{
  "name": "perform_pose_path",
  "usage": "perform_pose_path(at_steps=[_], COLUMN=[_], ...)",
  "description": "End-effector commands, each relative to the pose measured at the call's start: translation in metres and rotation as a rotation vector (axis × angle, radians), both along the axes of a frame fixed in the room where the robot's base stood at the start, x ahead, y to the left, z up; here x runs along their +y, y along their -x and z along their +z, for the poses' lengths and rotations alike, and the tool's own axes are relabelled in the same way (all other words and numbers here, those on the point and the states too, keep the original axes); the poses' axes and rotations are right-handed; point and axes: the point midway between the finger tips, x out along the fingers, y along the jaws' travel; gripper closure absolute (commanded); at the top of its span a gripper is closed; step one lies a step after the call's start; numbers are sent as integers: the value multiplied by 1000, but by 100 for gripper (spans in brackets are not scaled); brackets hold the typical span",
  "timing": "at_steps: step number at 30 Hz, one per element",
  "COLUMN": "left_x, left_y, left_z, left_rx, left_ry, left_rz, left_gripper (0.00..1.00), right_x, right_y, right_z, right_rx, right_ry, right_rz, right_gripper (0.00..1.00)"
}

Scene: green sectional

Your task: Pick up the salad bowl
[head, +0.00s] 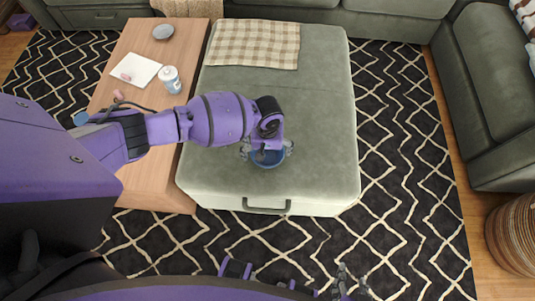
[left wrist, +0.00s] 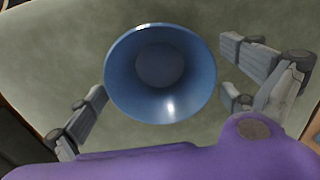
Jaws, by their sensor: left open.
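The salad bowl is blue, round and empty. It stands upright on the grey-green ottoman (head: 300,105), near the front edge. In the head view the bowl (head: 268,163) is partly hidden by my left gripper (head: 267,151), which is above it. In the left wrist view the bowl (left wrist: 160,60) shows whole, with the open fingers of my left gripper (left wrist: 164,80) on either side. Gaps show between the fingers and the bowl's rim. My right gripper (head: 351,280) is at the bottom of the head view, away from the bowl; its opening is unclear.
A wooden table (head: 150,180) stands left of the ottoman, with a cup (head: 170,79), a small dish (head: 163,32) and a white sheet (head: 135,71). A checked cloth (head: 255,43) lies on the ottoman's far end. A green sofa (head: 495,90) is at right. Patterned rug (head: 400,200) lies between.

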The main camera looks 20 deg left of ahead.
Motion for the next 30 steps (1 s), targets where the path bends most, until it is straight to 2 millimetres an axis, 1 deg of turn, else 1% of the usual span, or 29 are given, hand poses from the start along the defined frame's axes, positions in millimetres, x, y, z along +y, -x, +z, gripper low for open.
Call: perform_pose_path(at_steps=[1,3,11,14,21,22,30], left_x=[-1,-1,-1,-1,-1,-1,-2], left_y=[0,0,-1,-1,-1,-1,-1], left_z=[-8,-14,-15,-15,-15,-15,-13], left_rx=[1,0,-3,-3,-2,-3,-3], left_ry=[1,1,2,2,3,2,3], left_rz=[0,0,0,-1,-1,-1,-1], left_gripper=[0,0,0,12,43,45,45], right_x=[0,0,0,0,-1,-1,-1], right_y=[1,2,4,5,8,8,8], right_z=[-3,-4,-4,-4,-4,-5,-4], right_rx=[3,5,8,11,15,16,16], right_ry=[0,0,0,1,1,1,1], right_rz=[0,1,1,0,0,0,0], right_gripper=[60,60,60,60,60,60,60])
